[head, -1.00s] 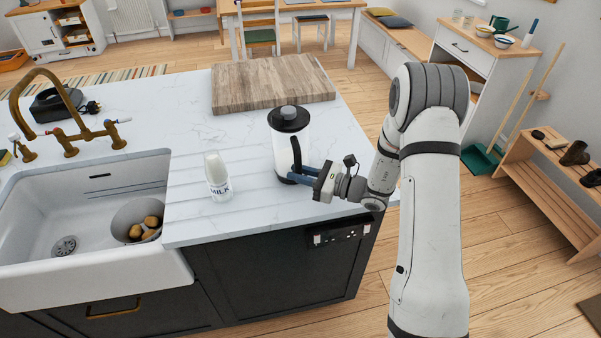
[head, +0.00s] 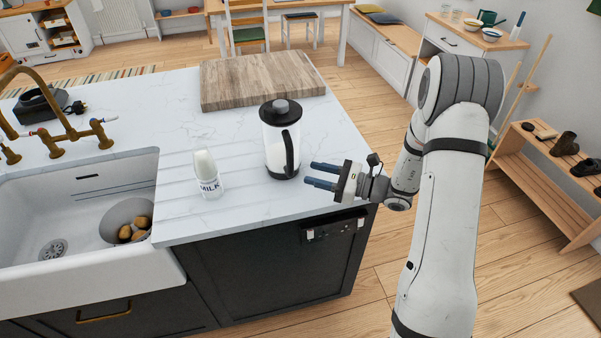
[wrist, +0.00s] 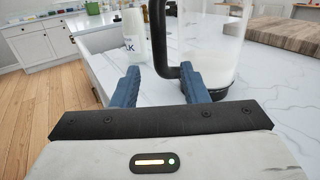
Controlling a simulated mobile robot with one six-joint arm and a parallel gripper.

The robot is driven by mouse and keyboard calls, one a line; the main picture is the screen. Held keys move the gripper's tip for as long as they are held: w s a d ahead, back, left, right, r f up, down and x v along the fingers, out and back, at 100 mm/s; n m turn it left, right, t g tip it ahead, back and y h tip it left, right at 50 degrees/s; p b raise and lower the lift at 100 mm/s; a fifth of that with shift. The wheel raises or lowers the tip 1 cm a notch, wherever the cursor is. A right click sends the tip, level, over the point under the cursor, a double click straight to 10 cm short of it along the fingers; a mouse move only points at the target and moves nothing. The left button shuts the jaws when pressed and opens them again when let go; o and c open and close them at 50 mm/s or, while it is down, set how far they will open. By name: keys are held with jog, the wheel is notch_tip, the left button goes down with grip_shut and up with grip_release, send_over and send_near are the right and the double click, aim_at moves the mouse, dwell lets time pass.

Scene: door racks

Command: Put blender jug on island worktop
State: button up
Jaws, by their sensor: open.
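The blender jug (head: 281,140) stands upright on the white marble island worktop (head: 240,224), near its right front part. It is clear with a black lid, black base and black handle, and holds something white low down. My gripper (head: 311,174) is open and empty, just right of the jug and apart from it in the head view. In the wrist view, the jug (wrist: 215,60) stands beyond the fingers (wrist: 163,88), with its handle ahead of the right finger.
A milk bottle (head: 207,175) stands left of the jug, and also shows in the wrist view (wrist: 133,38). A wooden board (head: 262,80) lies behind. The sink (head: 80,215) with a bowl of potatoes (head: 130,222) is at left. Worktop between board and jug is clear.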

jog(key=v, duration=0.5)
jog(key=s+a+r+n+g+h, duration=0.2)
jog(key=s+r+n+g+h, duration=0.2)
jog(key=s+n, duration=0.25)
jog(key=s+a+r+n+g+h, duration=0.25)
jog(key=s+r+n+g, duration=0.2)
jog(key=s, duration=0.35)
jog(key=s+d+r+n+t+h, duration=0.5)
jog(key=s+d+n+h, duration=0.3)
jog(key=d+n+h, duration=0.2)
jog(key=shift+d+t+h+b, duration=0.35)
jog(key=shift+d+t+h, duration=0.1)
jog(key=shift+d+t, duration=0.2)
